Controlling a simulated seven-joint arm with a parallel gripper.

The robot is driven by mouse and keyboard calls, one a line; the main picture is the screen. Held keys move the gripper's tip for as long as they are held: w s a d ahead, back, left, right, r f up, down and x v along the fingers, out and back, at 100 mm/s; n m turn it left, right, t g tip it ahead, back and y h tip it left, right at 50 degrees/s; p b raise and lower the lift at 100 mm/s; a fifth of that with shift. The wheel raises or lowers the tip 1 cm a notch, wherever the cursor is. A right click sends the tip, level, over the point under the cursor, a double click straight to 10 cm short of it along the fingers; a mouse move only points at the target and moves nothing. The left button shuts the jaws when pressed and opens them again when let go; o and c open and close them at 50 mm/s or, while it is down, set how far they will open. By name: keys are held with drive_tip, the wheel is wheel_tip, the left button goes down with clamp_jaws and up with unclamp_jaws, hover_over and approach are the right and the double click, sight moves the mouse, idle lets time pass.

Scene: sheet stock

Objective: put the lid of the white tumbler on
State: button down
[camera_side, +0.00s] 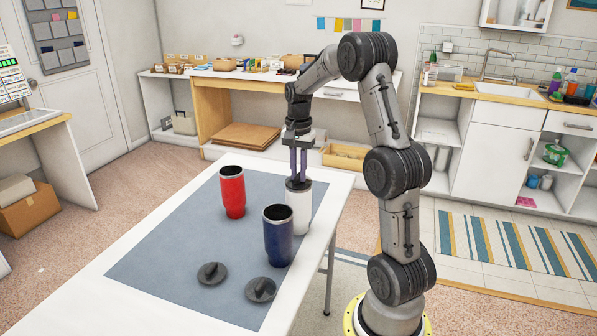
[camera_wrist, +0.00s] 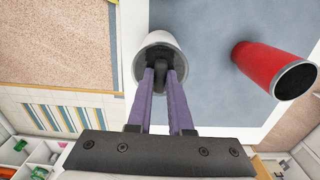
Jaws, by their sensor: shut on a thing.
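The white tumbler (camera_side: 298,212) stands upright on the blue-grey mat near the table's right edge. A dark grey lid (camera_side: 298,184) is at its mouth, directly under my gripper (camera_side: 298,174). My gripper's purple fingers point down and are shut on the lid's raised grip. In the wrist view the lid's grip (camera_wrist: 161,70) sits between the fingertips, with the white tumbler (camera_wrist: 158,38) around and below it. The lid looks level and centred on the rim; I cannot tell whether it is fully seated. The fingers hide part of the lid.
A red tumbler (camera_side: 232,192) and a dark blue tumbler (camera_side: 278,237) stand open nearby, the blue one close in front. Two dark lids, one left (camera_side: 211,273) and one right (camera_side: 260,289), lie on the mat's front part. The mat (camera_side: 165,245) is clear at left.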

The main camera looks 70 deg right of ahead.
drive_tip(key=shift+f, duration=0.15)
idle(0.6)
drive_tip(key=c, duration=0.8)
unclamp_jaws()
drive_tip(key=shift+o, duration=0.4)
drive_tip(key=o, duration=0.4)
drive_tip(key=shift+o, duration=0.2)
drive_tip(key=shift+r, duration=3.55)
